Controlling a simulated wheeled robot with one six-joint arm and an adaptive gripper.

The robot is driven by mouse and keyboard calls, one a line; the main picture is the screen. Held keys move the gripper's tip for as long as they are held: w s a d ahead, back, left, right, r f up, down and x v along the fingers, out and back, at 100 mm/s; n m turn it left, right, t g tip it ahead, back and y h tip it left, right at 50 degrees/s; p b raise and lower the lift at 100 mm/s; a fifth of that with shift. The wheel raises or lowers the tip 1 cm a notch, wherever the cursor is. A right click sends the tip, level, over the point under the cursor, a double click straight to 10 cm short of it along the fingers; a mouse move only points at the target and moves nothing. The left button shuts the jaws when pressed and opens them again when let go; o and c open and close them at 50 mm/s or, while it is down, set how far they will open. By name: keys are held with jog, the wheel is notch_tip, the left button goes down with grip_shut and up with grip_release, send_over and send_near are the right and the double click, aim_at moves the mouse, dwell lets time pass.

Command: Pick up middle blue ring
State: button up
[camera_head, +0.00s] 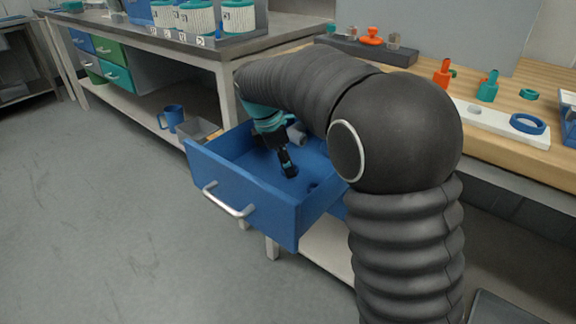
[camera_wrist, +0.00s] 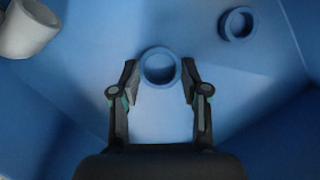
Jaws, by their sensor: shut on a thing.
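A blue ring (camera_wrist: 160,83) is between the fingertips of my gripper (camera_wrist: 160,75) in the wrist view. The fingers are shut on its left and right sides. I cannot tell whether the ring is clear of the drawer floor. A second blue ring (camera_wrist: 237,24) lies on the floor of the blue drawer, up and to the right. In the head view my gripper (camera_head: 289,169) points down inside the open blue drawer (camera_head: 240,190); the held ring cannot be made out there. Another blue ring (camera_head: 527,124) lies on the white board on the right bench.
A pale cylinder (camera_wrist: 27,28) lies in the drawer near the upper left of the wrist view. The drawer walls surround my gripper. A blue mug (camera_head: 171,117) and a grey bin (camera_head: 197,129) stand on the shelf behind the drawer. Open floor lies left of it.

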notch_tip(320, 180, up, 22)
jog(key=p, duration=0.1)
dwell(0.8)
